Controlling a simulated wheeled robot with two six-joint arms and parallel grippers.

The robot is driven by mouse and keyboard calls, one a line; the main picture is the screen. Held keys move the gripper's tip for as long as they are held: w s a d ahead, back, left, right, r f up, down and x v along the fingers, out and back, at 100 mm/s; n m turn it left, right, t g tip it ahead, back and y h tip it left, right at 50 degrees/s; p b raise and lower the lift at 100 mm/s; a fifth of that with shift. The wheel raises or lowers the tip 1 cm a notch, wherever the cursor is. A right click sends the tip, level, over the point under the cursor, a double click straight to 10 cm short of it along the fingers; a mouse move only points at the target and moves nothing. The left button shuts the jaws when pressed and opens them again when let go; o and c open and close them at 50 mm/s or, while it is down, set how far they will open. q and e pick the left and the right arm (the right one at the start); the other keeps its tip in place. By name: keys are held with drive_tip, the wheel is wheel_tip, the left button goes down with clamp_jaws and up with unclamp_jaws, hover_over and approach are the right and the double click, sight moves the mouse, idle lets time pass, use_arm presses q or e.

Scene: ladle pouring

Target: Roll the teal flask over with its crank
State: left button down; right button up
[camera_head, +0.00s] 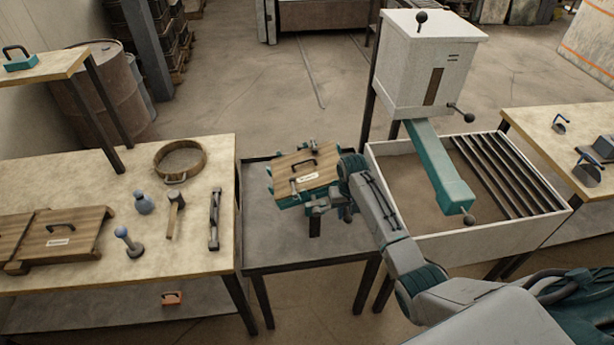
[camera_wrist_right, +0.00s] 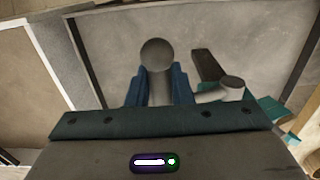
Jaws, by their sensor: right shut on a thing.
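The teal flask (camera_head: 291,197) sits raised on a stand over the grey middle table, with a wooden board (camera_head: 305,168) on top and clamps at its sides. It looks slightly tilted. My right gripper (camera_wrist_right: 158,92) is at its right side. In the right wrist view its blue fingers are shut on the crank handle (camera_wrist_right: 157,52), a grey rod with a round knob. A teal edge of the flask also shows in the right wrist view (camera_wrist_right: 267,110). My right wrist hides most of the crank in the head view. My left gripper is out of view.
The left bench (camera_head: 120,185) carries a sieve (camera_head: 180,160), a mallet (camera_head: 173,213), a rammer and wooden boards. A sand bin (camera_head: 475,240) with bars stands right of the middle table (camera_head: 270,238), under a white hopper (camera_head: 425,65) with a teal chute. Another bench is at far right.

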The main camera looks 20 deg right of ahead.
drive_tip(key=shift+w+a+r, duration=1.25)
drive_tip(key=shift+a+r, duration=2)
drive_tip(key=shift+a, duration=2)
drive_tip(key=w+a+f+b, duration=0.1)
drive_tip(key=a+f+b, duration=0.2)
drive_tip(key=a+f, duration=0.4)
drive_tip(key=shift+w+f, duration=0.15)
drive_tip(key=shift+f, duration=0.8)
drive_tip(key=o, duration=0.8)
drive_tip(key=shift+f, duration=0.1)
drive_tip(key=o, duration=0.4)
drive_tip(key=shift+w, duration=0.25)
drive_tip(key=shift+c, duration=0.2)
